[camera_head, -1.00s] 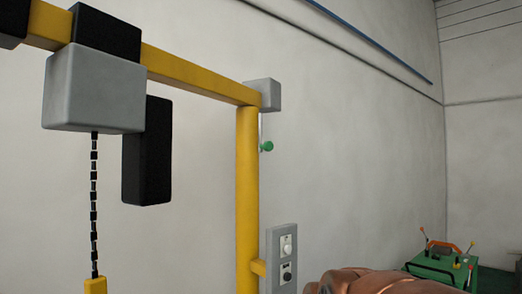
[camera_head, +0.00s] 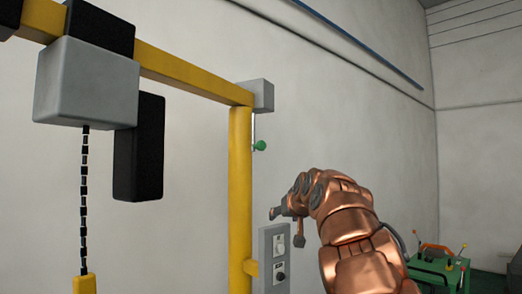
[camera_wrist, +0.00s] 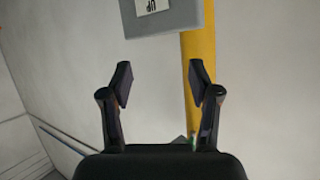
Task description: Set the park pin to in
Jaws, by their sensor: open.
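No part is labelled as the park pin. A green knob on a short thin rod (camera_head: 260,146) hangs below the grey box (camera_head: 262,95) at the top of the yellow post (camera_head: 240,190); I cannot tell for sure that it is the pin. My gripper (camera_head: 286,226) is right of the post, lower than the knob and apart from it in the picture. In the wrist view my gripper (camera_wrist: 160,82) is open, with nothing between its fingers.
A grey control panel (camera_head: 275,258) is fixed to the post just below my gripper. A grey hoist box (camera_head: 87,82) with a chain (camera_head: 84,190) hangs from the yellow beam (camera_head: 190,75). A green machine with levers (camera_head: 437,270) stands at lower right.

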